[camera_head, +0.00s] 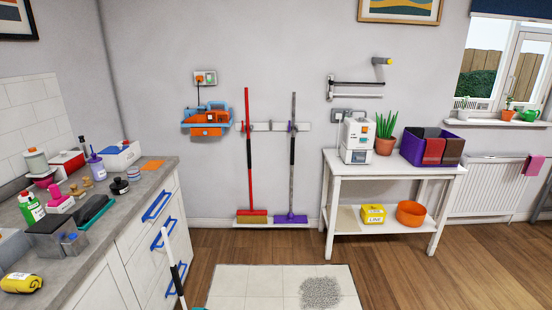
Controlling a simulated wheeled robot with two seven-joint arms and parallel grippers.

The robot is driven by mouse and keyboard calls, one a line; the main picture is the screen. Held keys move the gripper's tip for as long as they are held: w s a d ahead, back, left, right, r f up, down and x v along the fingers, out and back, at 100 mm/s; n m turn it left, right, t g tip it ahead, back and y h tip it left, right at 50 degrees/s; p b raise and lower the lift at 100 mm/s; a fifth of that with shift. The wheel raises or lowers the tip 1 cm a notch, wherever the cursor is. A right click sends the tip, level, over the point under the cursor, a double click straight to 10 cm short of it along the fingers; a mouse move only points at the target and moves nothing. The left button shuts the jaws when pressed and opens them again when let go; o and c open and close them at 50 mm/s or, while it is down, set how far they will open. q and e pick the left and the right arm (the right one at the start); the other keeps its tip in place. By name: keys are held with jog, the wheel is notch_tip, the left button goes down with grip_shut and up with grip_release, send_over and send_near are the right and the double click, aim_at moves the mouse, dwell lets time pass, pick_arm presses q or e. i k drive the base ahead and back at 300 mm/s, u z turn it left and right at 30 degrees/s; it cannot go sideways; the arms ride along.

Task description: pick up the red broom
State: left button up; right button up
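The red broom (249,185) stands upright against the back wall, left of the middle of the view. Its long handle is red with a black grip section, and its red head with pale bristles is at the bottom, near the floor. The handle passes in front of a wall-mounted holder rail (262,127). Neither of my grippers shows in the head view.
A grey-handled broom with a purple head (291,180) hangs just right of the red one. A cluttered counter (140,200) fills the left; a pole (173,260) stands beside it. A white table (334,190) stands right. Wood floor and a pale mat (245,285) lie in front.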

aim_at(244, 216)
jog(key=i, duration=3.65)
jog(key=z, duration=0.6)
